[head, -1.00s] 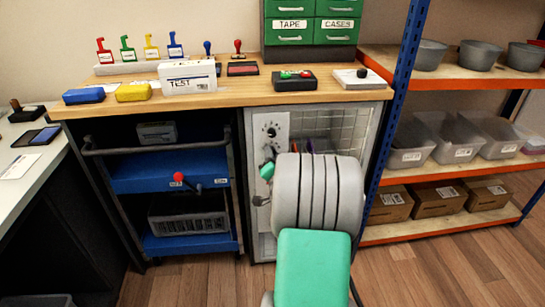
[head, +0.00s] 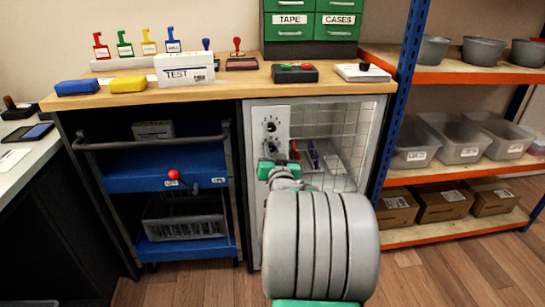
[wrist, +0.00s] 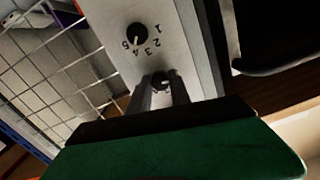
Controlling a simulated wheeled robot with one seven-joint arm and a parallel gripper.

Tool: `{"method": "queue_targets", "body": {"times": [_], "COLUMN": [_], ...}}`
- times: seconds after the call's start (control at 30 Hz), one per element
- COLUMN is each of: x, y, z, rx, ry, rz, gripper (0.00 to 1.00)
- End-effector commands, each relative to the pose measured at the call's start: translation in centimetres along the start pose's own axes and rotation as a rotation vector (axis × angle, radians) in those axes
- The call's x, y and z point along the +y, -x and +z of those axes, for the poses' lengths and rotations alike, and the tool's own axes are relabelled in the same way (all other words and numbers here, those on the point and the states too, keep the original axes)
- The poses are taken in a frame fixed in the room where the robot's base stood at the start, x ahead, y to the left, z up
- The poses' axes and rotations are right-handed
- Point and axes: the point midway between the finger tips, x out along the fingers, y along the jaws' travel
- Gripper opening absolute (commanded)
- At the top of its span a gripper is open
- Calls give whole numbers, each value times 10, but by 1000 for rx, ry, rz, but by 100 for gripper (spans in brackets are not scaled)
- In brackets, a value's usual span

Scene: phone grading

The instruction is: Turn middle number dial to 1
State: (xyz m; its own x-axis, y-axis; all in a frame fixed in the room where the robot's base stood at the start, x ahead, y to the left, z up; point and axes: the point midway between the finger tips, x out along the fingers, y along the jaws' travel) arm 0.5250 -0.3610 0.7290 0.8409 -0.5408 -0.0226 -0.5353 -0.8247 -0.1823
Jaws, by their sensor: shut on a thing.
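A pale panel (head: 284,123) at the upper left of the cage front carries black round dials. The top dial (head: 271,127) shows above my gripper (head: 265,172), and another dark dial shows just below it. In the wrist view my gripper (wrist: 162,92) has its two fingers shut on a small dark dial (wrist: 161,79). Its numbers and pointer are hard to make out. Another dial (wrist: 137,34), ringed by the numbers 1 to 5, is beyond the fingertips; its white mark points toward the 4 and 5 side. I cannot tell for certain which dial is held.
The wire cage (head: 345,135) has coloured items inside. A blue cart (head: 165,172) with a dark rail stands to the left. A wooden worktop (head: 225,92) with stamps and boxes runs above. A blue-framed shelf (head: 405,110) with bins stands to the right.

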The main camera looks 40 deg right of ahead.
Motion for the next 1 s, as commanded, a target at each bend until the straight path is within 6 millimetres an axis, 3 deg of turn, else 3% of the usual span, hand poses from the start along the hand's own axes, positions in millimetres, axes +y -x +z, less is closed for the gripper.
{"method": "queue_targets", "body": {"times": [0.57, 0.6, 0.83, 1.0], "x": [-1, -1, -1, 0], "y": [0, 0, 0, 0], "z": [-1, -1, 0, 0], "rx": [0, 0, -1, -1], "ry": [43, 43, 42, 42], "rz": [-1, -1, 0, 0], "gripper": [0, 26, 45, 46]}}
